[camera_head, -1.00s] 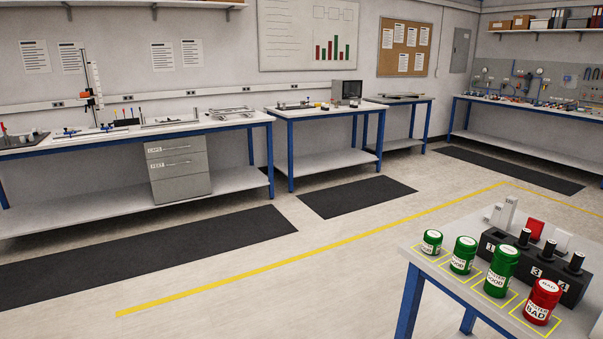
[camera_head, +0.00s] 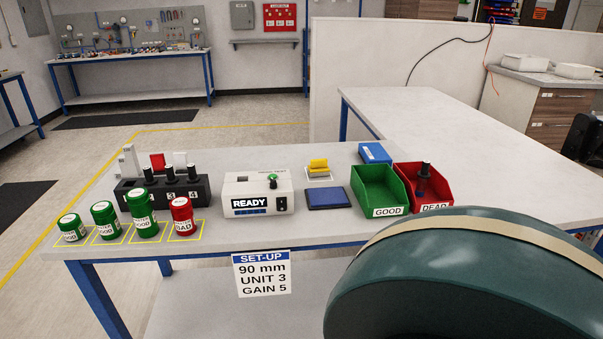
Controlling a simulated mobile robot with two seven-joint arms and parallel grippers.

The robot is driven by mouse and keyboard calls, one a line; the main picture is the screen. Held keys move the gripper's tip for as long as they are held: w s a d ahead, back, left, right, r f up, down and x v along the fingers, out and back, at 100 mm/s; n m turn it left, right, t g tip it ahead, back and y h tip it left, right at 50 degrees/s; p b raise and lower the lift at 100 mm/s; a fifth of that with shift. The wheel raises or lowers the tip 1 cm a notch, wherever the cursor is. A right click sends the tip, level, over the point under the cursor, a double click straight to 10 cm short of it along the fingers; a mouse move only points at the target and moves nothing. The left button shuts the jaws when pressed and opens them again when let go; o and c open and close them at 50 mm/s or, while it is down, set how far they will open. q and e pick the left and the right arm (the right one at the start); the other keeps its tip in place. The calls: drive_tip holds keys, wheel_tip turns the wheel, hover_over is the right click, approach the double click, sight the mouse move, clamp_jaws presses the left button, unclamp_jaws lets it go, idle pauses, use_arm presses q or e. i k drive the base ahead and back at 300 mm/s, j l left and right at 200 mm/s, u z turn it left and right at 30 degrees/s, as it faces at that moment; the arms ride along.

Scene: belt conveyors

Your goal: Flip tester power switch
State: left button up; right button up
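The tester (camera_head: 258,193) is a white box near the middle of the bench. Its front carries a dark display reading READY, with a blue row below it. A small black switch (camera_head: 282,203) is on the front face, right of the display; its position is too small to tell. A green knob (camera_head: 273,181) shows at the upper right of the box. Neither of my grippers is in view.
Left of the tester stand a black numbered rack (camera_head: 195,190) and several green jars, plus a red jar marked BAD (camera_head: 182,216). Right are a blue pad (camera_head: 325,199), a green GOOD bin (camera_head: 367,196) and a red DEAD bin (camera_head: 440,189). A set-up card (camera_head: 262,273) hangs in front.

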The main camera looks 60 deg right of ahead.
sight(281, 202)
drive_tip(key=z, duration=1.45)
